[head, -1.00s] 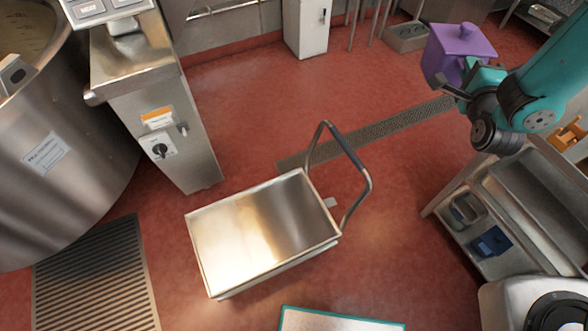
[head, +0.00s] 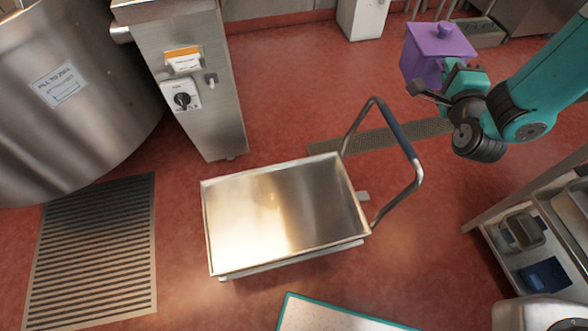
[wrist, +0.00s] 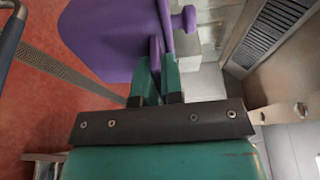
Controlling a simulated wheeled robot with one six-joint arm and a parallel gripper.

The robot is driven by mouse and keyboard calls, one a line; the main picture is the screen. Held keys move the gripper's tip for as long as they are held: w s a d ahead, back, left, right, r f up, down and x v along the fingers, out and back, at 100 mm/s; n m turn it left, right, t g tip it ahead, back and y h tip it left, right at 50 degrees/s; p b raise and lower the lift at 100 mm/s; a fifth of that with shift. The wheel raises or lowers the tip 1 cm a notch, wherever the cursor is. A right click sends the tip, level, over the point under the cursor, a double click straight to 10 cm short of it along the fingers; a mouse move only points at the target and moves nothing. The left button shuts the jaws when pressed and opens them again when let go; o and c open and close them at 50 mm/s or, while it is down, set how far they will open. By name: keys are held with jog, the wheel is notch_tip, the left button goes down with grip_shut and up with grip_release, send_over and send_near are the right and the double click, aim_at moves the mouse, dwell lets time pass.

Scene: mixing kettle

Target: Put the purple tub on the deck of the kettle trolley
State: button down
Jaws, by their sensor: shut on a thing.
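The purple tub (head: 424,58), with a knobbed lid, is held in the air at the upper right of the head view. My gripper (head: 447,78) is shut on it at its near side. In the wrist view the purple tub (wrist: 110,38) fills the upper left, and the fingers of my gripper (wrist: 160,78) close on a thin purple part of it. The kettle trolley's deck (head: 285,215) is a bare steel tray in the middle of the head view. The tub is up and to the right of the deck, beyond the trolley's handle.
The trolley's looped push handle (head: 410,150) rises at the deck's right end. A big steel kettle (head: 70,90) and a control pillar (head: 190,90) stand at the left. A steel rack (head: 545,225) stands at the right. Red floor surrounds the trolley.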

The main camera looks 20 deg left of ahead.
jog(key=s+a+f+n+g+y+b, duration=0.25)
jog(key=s+a+f+b, duration=0.25)
jog(key=a+f+b, duration=0.65)
jog(key=s+a+f+n+g+y+b, duration=0.15)
jog(key=s+a+f+y+b, duration=0.3)
jog(key=a+f+b, duration=0.65)
jog(key=s+a+f+n+g+y+b, duration=0.1)
jog(key=s+a+f+n+y+b, duration=0.15)
jog(key=s+a+f+b, duration=0.9)
jog(key=w+d+f+b, duration=0.1)
jog(key=f+b, duration=0.4)
jog(key=f, duration=0.3)
jog(key=w+d+f+b, duration=0.2)
jog(key=f+b, duration=0.3)
jog(key=f, duration=0.3)
jog(key=w+d+f+b, duration=0.1)
jog(key=w+f+b, duration=0.1)
jog(key=f+b, duration=0.3)
jog(key=shift+w+d+f+b, duration=0.15)
jog(key=shift+f+b, duration=0.25)
jog(key=shift+f, duration=1.55)
jog(key=shift+f, duration=0.2)
jog(key=c, duration=1.3)
grip_release()
jog(key=shift+o, duration=0.2)
